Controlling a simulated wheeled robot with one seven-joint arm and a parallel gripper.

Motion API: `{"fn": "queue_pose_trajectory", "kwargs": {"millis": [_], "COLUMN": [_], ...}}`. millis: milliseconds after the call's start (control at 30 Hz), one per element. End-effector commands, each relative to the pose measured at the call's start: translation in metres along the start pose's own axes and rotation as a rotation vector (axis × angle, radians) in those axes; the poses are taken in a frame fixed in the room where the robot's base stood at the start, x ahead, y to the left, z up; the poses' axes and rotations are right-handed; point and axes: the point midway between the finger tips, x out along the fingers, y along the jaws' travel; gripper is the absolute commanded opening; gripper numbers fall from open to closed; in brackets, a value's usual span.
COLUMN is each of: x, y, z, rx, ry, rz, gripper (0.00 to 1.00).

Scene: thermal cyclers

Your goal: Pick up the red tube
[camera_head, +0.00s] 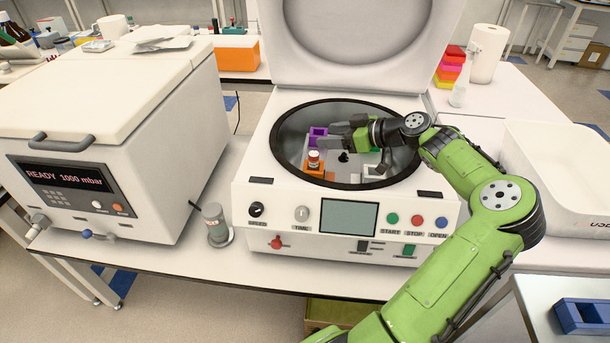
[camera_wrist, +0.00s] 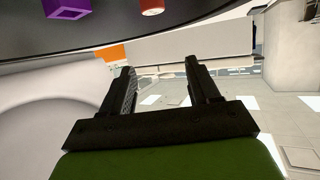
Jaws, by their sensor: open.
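The red tube (camera_head: 314,160) stands upright in an orange holder (camera_head: 313,170) inside the open centrifuge (camera_head: 250,185). It has a red-brown body with a paler band. My gripper (camera_head: 333,136) reaches into the bowl from the right. Its fingers lie roughly level, pointing left, above and to the right of the tube and apart from it. In the wrist view my gripper (camera_wrist: 158,66) is open with nothing between its fingers. A round reddish piece (camera_wrist: 152,6), probably the tube's top, is cut off at the upper edge there.
A purple holder (camera_head: 318,137) sits behind the tube and shows in the wrist view (camera_wrist: 67,8). The raised lid (camera_head: 350,70) stands behind the bowl. A white machine (camera_head: 120,130) stands at left, with a small grey canister (camera_head: 216,225) between. A white tray (camera_head: 560,160) lies right.

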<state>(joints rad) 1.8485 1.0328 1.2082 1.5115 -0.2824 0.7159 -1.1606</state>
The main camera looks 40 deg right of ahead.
Motion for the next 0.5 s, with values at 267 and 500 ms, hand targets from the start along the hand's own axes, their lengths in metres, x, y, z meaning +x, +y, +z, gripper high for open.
{"fn": "queue_pose_trajectory", "kwargs": {"millis": [267, 500], "x": [0.027, 0.058], "y": [-0.001, -0.003], "z": [0.065, 0.066], "rx": [0.006, 0.003], "ry": [-0.003, -0.005], "rz": [-0.004, -0.008], "gripper": [0.61, 0.61]}}
